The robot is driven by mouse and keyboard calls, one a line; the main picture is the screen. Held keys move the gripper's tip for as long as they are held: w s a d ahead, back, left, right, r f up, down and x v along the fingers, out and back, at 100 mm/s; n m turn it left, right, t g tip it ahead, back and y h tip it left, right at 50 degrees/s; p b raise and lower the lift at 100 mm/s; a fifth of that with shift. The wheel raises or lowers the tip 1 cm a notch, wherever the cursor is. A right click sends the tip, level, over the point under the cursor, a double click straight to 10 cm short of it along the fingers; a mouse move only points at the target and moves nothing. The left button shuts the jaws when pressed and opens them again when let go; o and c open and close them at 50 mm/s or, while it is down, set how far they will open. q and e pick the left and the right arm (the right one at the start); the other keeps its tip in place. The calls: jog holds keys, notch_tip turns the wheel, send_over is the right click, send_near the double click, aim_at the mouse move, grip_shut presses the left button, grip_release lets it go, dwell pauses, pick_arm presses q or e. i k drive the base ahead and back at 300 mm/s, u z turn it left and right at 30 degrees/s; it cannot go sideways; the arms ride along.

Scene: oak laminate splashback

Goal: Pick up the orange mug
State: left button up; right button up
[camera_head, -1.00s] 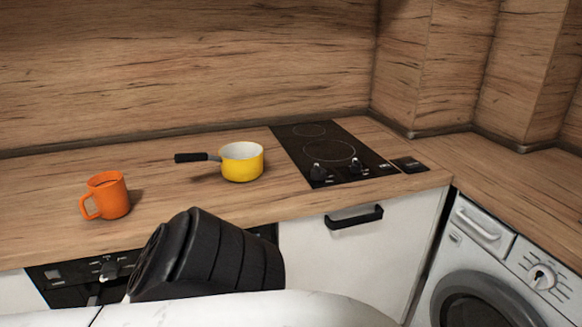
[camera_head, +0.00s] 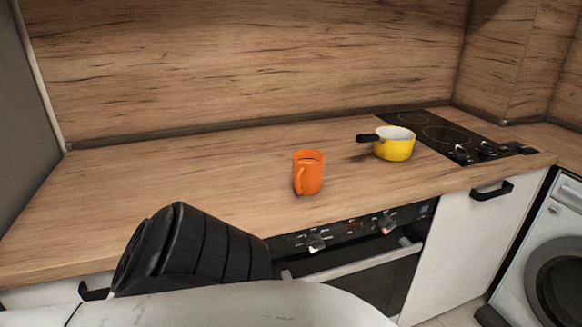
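The orange mug (camera_head: 309,174) stands upright on the wooden worktop, near its front edge and above the oven. Its handle faces the front left. Nothing touches it. A black and white part of my own arm fills the bottom middle of the view, in front of the counter and below the mug. No gripper fingers show in the head view, so neither gripper is in sight.
A yellow saucepan (camera_head: 397,149) with a dark handle stands right of the mug, beside the black hob (camera_head: 437,133). The worktop (camera_head: 170,175) is clear to the left. An oven (camera_head: 365,262) lies under the counter, and a washing machine (camera_head: 548,255) is at the right.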

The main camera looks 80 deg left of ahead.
aim_at(307, 165)
jog(key=u, duration=1.85)
